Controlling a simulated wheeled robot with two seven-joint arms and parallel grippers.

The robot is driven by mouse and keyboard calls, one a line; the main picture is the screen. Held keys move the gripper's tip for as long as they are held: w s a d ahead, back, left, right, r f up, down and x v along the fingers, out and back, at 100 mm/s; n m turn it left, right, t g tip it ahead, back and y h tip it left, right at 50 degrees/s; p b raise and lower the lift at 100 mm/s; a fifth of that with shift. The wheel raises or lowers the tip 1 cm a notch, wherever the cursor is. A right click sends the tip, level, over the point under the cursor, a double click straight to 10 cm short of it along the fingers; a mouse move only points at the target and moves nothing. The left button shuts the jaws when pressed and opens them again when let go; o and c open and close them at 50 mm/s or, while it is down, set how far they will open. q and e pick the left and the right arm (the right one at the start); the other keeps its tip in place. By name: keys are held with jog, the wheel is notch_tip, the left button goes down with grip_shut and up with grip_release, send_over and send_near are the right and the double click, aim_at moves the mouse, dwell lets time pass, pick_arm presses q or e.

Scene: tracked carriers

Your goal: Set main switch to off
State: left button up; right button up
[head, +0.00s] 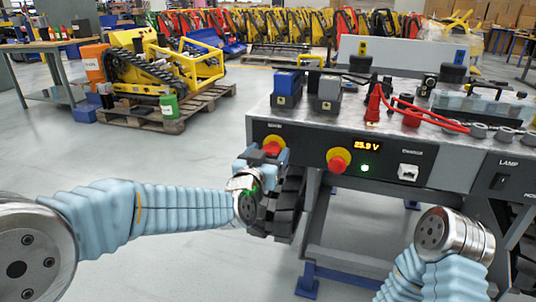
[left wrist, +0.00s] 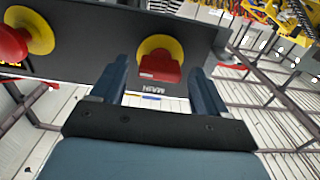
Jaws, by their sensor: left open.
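The main switch (head: 272,144) is a red handle on a yellow disc at the left end of the dark front panel, labelled MAIN. In the left wrist view the red handle (left wrist: 160,67) lies roughly crosswise in the picture, over its yellow disc. My left gripper (head: 266,158) is open in front of the switch and partly hides it in the head view. In the left wrist view its two fingers (left wrist: 158,70) stand on either side of the handle, with gaps on both sides. Only part of my right arm shows, without its gripper.
A second red knob on yellow (head: 339,161) sits to the right, near a display (head: 367,146) reading about 23.9 V and a lit green light (head: 365,168). A lamp switch (head: 501,181) is further right. Red cables (head: 428,119) and battery-like blocks (head: 287,88) are on top.

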pick_arm(q)
jog(key=c, duration=1.1)
jog(key=shift+o, duration=0.2)
jog(key=shift+f, duration=0.1)
